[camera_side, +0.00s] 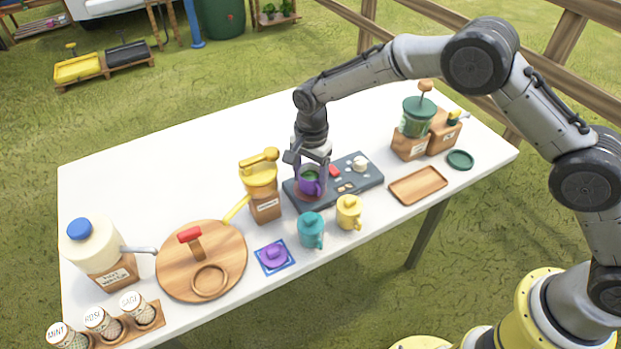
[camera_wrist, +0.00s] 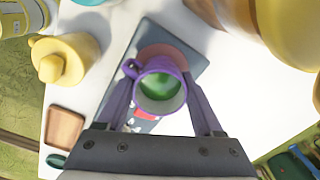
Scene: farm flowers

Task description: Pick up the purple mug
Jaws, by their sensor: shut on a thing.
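The purple mug (camera_side: 310,182) is at the left part of the dark grey panel in the side view, with green contents inside. It also shows in the wrist view (camera_wrist: 160,93), seen from above between the two fingers, its handle toward the upper left. My gripper (camera_wrist: 162,104) is shut on the mug, one finger on each side. In the side view my gripper (camera_side: 309,168) comes down on the mug from above. A reddish-brown disc (camera_wrist: 160,52) shows partly beneath the mug. Whether the mug touches it or hangs just above is hard to tell.
The dark panel (camera_side: 365,181) carries a red piece and a white knob. A teal mug (camera_side: 310,230) and yellow mug (camera_side: 348,213) stand in front. A yellow-topped dispenser (camera_side: 262,186) is close on the left. A wooden tray (camera_side: 418,185) lies right. The table's back is clear.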

